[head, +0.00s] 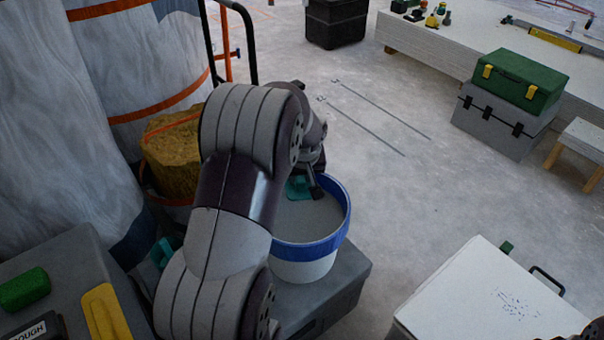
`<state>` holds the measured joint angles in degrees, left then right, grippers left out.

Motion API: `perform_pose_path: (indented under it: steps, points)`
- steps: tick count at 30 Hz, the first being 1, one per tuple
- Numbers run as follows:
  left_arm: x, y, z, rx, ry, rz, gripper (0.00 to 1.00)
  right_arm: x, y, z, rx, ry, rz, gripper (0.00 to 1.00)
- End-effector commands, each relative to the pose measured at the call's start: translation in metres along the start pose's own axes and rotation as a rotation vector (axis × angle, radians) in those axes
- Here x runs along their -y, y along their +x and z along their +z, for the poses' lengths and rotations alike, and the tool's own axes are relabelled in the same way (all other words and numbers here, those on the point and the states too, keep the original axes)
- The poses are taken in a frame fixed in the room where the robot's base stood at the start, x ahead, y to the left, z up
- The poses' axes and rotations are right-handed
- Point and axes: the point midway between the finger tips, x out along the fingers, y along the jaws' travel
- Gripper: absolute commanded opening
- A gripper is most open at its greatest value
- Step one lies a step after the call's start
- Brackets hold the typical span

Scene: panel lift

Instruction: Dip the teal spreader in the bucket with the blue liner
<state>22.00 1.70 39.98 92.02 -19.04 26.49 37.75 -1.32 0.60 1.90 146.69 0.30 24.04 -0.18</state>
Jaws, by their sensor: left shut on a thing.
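The bucket with the blue liner (308,250) stands right of my left arm, white below with a blue band around its rim. Grey material fills much of it. My left gripper (310,186) is over the bucket's far side, shut on the teal spreader (297,188). The spreader's teal part shows at the far inner side of the bucket, just above or touching the grey material; I cannot tell which. My arm hides the bucket's left side and part of the spreader. My right gripper does not show.
The bucket stands on a grey box (350,280). A white-topped box (490,300) is at lower right. A green toolbox (520,78) sits farther back. Open floor (420,190) lies between.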

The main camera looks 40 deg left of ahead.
Motion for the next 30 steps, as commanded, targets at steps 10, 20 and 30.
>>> perform_pose_path:
  steps: [10,20,30]
  points:
    - [-0.001,0.047,0.020,0.001,0.004,0.002,0.05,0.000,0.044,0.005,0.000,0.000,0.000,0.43]
    - [-0.001,0.097,0.041,0.001,0.005,0.002,0.05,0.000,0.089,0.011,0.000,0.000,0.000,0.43]
    - [-0.002,0.115,0.048,-0.001,0.004,0.003,0.05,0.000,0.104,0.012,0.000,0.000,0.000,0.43]
